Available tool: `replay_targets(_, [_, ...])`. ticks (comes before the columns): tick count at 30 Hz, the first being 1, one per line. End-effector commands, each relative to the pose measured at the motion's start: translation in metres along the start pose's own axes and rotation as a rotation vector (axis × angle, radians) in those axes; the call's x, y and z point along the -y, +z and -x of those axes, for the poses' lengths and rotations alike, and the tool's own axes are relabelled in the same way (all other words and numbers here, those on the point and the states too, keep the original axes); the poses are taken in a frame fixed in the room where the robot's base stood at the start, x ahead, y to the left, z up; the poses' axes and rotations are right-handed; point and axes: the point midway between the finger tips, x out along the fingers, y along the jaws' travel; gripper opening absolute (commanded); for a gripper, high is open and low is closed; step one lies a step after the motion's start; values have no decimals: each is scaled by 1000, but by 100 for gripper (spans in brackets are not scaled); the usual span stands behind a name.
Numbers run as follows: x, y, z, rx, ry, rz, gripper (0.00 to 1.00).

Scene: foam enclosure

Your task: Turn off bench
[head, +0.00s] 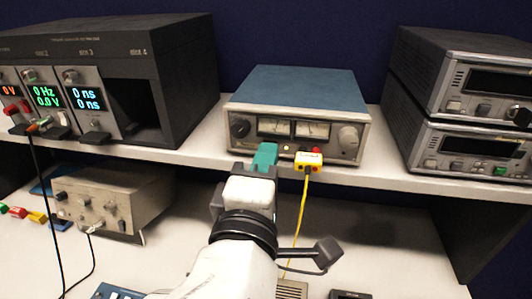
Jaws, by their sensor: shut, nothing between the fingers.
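The blue-topped bench unit (296,92) stands on the shelf in the middle of the head view. Its front has two needle meters (290,128), a dark knob (240,128) at left and a pale knob (348,138) at right. A small yellowish light (286,149) shows low on the panel. A yellow plug (308,160) with a yellow cable sits at the lower front. My gripper (265,153), with teal fingers, is shut and empty in front of the panel's lower left. It hides that part, and I cannot tell whether it touches.
A dark module rack (178,70) with lit displays stands at left, with leads hanging down. Two stacked grey instruments (465,135) stand at right. The shelf edge (390,182) runs below. A beige instrument (110,200) sits on the lower bench.

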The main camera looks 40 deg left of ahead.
Motion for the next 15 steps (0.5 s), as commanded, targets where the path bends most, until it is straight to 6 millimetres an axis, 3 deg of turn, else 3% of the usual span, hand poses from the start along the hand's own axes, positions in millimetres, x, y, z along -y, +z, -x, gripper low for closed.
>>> replay_targets(3, [-10,0,-4,0,-37,0,0])
replay_targets(15, [-11,3,-11,3,-96,-2,0])
